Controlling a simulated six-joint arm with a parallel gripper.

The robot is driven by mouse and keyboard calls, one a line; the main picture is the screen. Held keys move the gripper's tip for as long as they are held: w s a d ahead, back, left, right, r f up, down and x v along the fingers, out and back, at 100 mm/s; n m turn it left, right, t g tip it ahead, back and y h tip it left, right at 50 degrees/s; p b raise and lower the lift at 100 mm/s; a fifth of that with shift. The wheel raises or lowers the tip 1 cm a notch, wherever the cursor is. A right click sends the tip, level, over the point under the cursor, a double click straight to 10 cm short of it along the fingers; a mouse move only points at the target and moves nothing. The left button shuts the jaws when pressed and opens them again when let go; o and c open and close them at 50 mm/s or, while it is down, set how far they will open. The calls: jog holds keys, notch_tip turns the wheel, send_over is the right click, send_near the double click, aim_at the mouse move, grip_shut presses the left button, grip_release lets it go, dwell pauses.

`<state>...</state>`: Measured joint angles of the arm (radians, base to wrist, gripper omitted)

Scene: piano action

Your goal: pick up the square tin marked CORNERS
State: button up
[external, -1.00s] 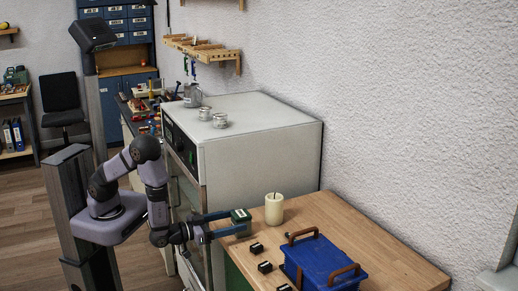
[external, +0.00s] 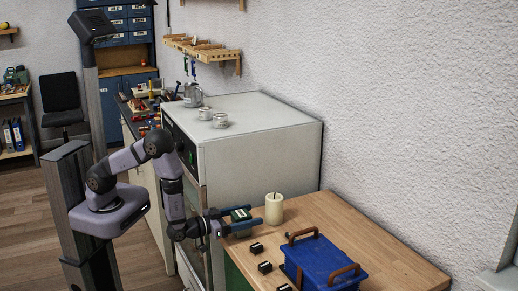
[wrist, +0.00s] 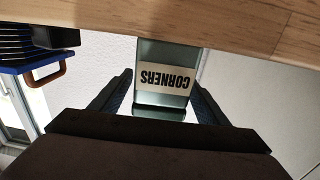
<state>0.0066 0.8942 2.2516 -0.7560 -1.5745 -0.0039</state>
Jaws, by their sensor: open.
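The square tin (external: 240,214) is dark green and stands on the wooden bench top near its far left edge, beside the cream candle. In the wrist view the tin (wrist: 163,52) appears upside down, with a pale label reading CORNERS facing me. My gripper (external: 247,217) is open and level with the tin. Its blue-grey fingers lie on either side of it. In the wrist view the tin stands between the gripper's fingers (wrist: 163,85), with a visible gap at each side. The far side of the tin is hidden.
The candle (external: 274,209) stands close to the right of the tin. Several small black blocks (external: 265,267) and a blue crate (external: 322,261) with brown handles sit nearer the front. A pale cabinet (external: 255,150) rises behind the tin. The bench's right side (external: 385,248) is clear.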

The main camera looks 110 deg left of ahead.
jog(key=shift+w+a, duration=0.5)
jog(key=shift+f, duration=0.1)
jog(key=shift+c, duration=0.4)
jog(key=c, duration=1.2)
jog(key=shift+c, duration=0.2)
notch_tip(320, 180, up, 10)
jog(key=shift+b, duration=0.45)
